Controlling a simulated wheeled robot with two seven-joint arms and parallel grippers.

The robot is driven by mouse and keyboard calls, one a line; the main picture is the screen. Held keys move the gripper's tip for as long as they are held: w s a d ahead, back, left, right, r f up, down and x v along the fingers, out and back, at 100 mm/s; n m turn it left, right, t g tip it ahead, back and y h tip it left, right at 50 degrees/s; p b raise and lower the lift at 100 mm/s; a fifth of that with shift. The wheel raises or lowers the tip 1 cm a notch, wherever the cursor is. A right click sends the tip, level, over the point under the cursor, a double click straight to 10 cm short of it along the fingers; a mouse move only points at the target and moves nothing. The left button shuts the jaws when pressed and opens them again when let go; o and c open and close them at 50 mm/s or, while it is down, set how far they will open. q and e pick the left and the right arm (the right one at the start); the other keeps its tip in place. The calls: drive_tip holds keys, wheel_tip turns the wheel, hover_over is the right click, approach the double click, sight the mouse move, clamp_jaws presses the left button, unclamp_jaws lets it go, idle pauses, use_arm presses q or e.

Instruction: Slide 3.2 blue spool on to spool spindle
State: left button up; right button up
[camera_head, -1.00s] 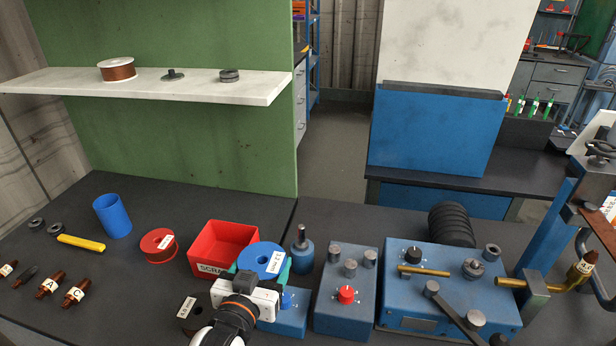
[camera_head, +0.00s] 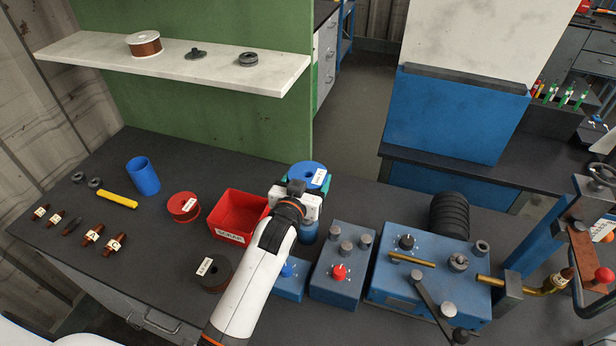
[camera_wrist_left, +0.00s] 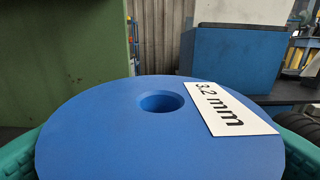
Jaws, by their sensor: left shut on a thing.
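The blue spool (camera_head: 300,170) with a white "3.2 mm" label is held flat in my left gripper (camera_head: 308,180). In the left wrist view the blue spool (camera_wrist_left: 100,130) sits between the two teal fingers, one at each side. Its centre hole looks empty from above. The spool spindle (camera_head: 309,233) shows only as a blue base below and behind the gripper. Its post is hidden by the spool and gripper, so I cannot tell whether the hole is lined up with it. My right gripper is not in view.
A red SCRAP bin (camera_head: 238,215) stands just left of my left gripper. A blue box with a red knob (camera_head: 339,272) stands to the right. A red spool (camera_head: 184,207) and a dark spool (camera_head: 212,273) lie on the table. A white shelf (camera_head: 90,60) is behind.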

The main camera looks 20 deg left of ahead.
use_arm(q)
wheel_tip(320, 180, down, 2)
drive_tip(key=shift+f+b, duration=0.15)
drive_tip(key=shift+b, duration=0.6)
drive_tip(key=shift+f+b, duration=1)
drive_tip(key=shift+f, duration=0.6)
drive_tip(key=shift+s, duration=0.1)
drive_tip(key=shift+f+b, duration=0.6)
drive_tip(key=shift+f, duration=0.55)
drive_tip(key=shift+f+b, duration=1.55)
drive_tip(key=shift+f, duration=0.7)
